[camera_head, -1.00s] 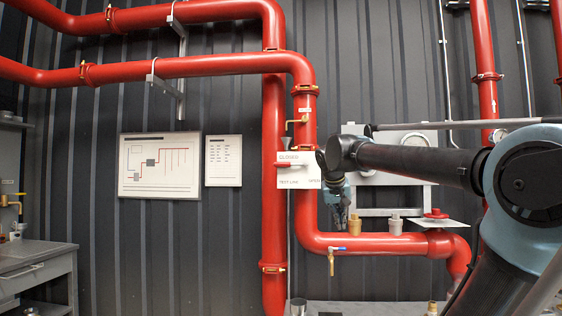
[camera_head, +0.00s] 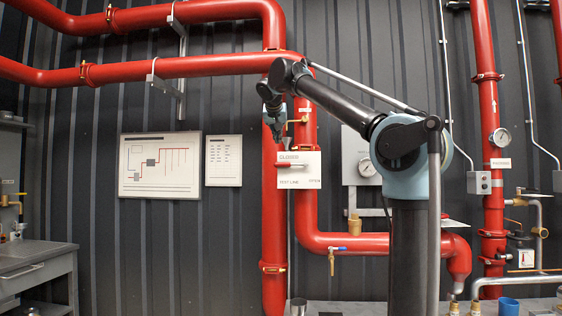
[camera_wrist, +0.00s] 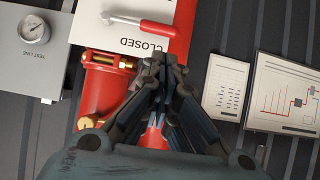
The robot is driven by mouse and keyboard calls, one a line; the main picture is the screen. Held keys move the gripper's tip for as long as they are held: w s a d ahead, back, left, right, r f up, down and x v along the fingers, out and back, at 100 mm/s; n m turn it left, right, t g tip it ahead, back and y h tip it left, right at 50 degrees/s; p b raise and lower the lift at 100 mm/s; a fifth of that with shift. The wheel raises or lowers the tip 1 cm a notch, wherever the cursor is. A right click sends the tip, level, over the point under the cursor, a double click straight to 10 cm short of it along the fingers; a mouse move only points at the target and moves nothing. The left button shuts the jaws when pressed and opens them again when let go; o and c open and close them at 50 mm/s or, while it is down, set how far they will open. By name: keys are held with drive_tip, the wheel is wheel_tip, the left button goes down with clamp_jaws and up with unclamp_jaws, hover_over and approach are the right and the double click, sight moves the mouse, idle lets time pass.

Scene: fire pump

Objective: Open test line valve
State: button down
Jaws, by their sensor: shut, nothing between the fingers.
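The test line valve has a red-handled lever (camera_head: 289,165) on a white plate (camera_head: 299,182) marked CLOSED at the top left, TEST LINE below, and another word at the lower right, probably OPEN. The lever lies horizontal, its red grip to the left in the head view. In the wrist view the lever (camera_wrist: 145,24) is at the top, beyond my fingertips. My gripper (camera_head: 277,137) is shut and empty, pointing down just above the plate's upper left, in front of the red pipe. In the wrist view my gripper (camera_wrist: 166,70) sits beside the word CLOSED, apart from the lever.
A brass fitting (camera_head: 299,120) is on the pipe right of my gripper. A grey gauge panel (camera_head: 357,150) stands right of the plate. A small blue-handled tap (camera_head: 334,249) is below. Two wall charts (camera_head: 159,165) hang left. The wall between charts and pipe is free.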

approach(290, 164)
drive_tip(key=w+a+f, duration=0.2)
drive_tip(key=w+a, duration=0.1)
drive_tip(key=w, duration=0.3)
drive_tip(key=shift+w+a, duration=0.25)
drive_tip(key=shift+w, duration=0.1)
drive_tip(key=shift+d+f, duration=0.1)
drive_tip(key=shift+f, duration=0.15)
idle(0.3)
